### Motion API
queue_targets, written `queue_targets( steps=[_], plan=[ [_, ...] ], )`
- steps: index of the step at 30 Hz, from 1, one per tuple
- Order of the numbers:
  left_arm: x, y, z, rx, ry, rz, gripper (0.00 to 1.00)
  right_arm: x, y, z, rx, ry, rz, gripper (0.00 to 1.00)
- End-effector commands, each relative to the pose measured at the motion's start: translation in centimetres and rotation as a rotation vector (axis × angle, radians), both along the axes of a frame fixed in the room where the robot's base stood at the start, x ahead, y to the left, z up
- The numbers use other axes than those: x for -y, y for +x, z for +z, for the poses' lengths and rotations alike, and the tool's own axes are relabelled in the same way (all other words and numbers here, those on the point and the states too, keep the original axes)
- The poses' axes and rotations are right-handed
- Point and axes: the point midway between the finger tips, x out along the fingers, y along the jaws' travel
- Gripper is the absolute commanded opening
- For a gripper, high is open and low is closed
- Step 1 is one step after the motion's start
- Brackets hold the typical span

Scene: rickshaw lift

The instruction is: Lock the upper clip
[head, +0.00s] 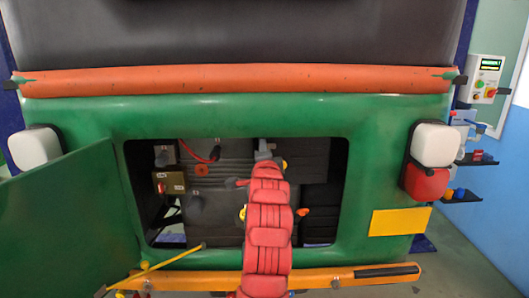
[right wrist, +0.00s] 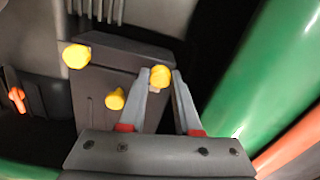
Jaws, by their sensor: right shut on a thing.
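In the right wrist view, a yellow clip knob (right wrist: 160,76) sits between the tips of my right gripper (right wrist: 161,80), which is shut on it. Two more yellow knobs, one at the upper left (right wrist: 76,55) and one lower (right wrist: 115,99), are on the dark box (right wrist: 95,75) beside it. In the head view my red right arm reaches into the open bay, with the right gripper (head: 264,152) at the box's top. A yellow knob (head: 283,163) shows just right of the gripper, and another (head: 243,211) left of the arm. My left gripper is not in view.
The green body (head: 380,120) frames the bay opening closely. The open green door (head: 75,215) stands at the left. An orange handle (head: 303,211) is right of my arm. A yellow rod (head: 155,267) crosses the lower left, above the orange bumper (head: 330,277).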

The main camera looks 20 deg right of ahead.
Motion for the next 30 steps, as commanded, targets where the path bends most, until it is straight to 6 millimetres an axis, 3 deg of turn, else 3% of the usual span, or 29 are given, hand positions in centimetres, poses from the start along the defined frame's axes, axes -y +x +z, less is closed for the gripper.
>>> queue_targets(
  steps=[5,6,10,22,26,30],
  plan=[
    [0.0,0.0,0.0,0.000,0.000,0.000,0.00,0.0,0.0,0.0,0.000,0.000,0.000,0.00],
    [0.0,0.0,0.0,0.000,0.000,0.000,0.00,0.0,0.0,0.0,0.000,0.000,0.000,0.39],
    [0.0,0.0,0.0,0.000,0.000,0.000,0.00,0.0,0.0,0.0,0.000,0.000,0.000,0.62],
    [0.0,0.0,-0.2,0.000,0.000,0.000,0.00,-0.2,-0.6,0.0,0.002,0.000,0.000,0.62],
    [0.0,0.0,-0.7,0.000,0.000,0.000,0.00,-0.8,-2.0,-0.1,0.005,0.001,0.003,0.62],
    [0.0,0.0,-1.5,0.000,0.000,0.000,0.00,-1.6,-4.7,-0.2,0.006,0.002,0.003,0.62]
  ],
)
